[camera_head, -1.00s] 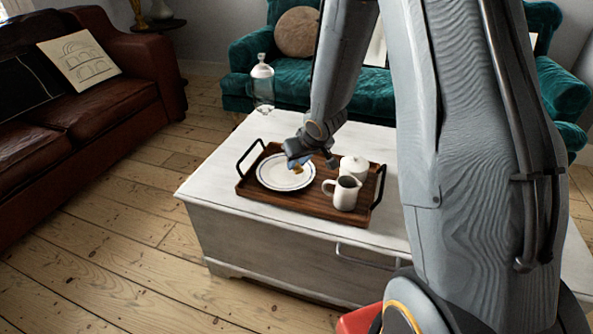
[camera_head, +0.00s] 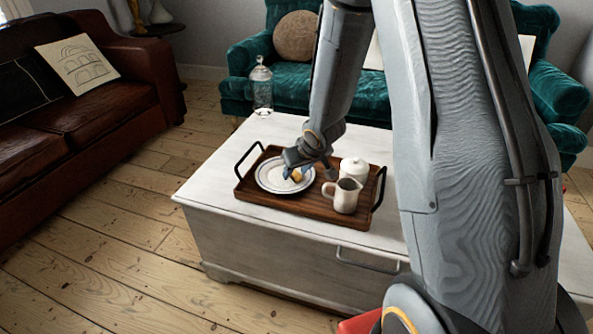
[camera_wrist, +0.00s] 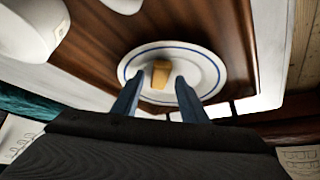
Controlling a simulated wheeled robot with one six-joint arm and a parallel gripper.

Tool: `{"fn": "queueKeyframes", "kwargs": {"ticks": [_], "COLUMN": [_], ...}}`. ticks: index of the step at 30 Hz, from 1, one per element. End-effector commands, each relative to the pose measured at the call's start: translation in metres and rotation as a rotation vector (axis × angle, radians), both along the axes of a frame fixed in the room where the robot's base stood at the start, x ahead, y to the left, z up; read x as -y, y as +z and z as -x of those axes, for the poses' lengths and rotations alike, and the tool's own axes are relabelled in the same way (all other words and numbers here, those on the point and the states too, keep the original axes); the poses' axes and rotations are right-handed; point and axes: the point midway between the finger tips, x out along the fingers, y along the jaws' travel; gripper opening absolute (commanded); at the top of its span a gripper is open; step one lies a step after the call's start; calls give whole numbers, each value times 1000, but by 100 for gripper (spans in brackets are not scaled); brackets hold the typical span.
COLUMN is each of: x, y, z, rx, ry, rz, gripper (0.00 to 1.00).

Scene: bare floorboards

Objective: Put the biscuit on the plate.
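The tan biscuit (camera_head: 297,176) is at the white, blue-rimmed plate (camera_head: 264,184) on the wooden tray. In the wrist view the biscuit (camera_wrist: 160,74) appears to rest on the plate (camera_wrist: 208,72), inside its blue rim. My gripper (camera_head: 292,174) is low over the plate, beside the biscuit in the head view. The gripper hides part of the plate in the head view.
The wooden tray (camera_head: 293,210) with black handles lies on a white chest (camera_head: 218,196). A white jug (camera_head: 346,197) and a lidded white pot (camera_head: 353,169) stand to the plate's right. A glass jar (camera_head: 262,90) stands behind. The chest top left of the tray is clear.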

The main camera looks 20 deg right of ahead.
Motion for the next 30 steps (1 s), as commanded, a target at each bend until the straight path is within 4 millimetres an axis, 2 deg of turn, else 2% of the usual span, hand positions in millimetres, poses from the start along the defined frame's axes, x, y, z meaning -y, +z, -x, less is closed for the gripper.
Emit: {"fn": "queueKeyframes", "kwargs": {"ticks": [5,18,30], "x": [1,8,6], "y": [12,85,119], "z": [4,50,72], "rx": [1,1,-17], "ry": [-1,-1,-9], "rz": [0,0,35], "gripper": [40,40,40]}}
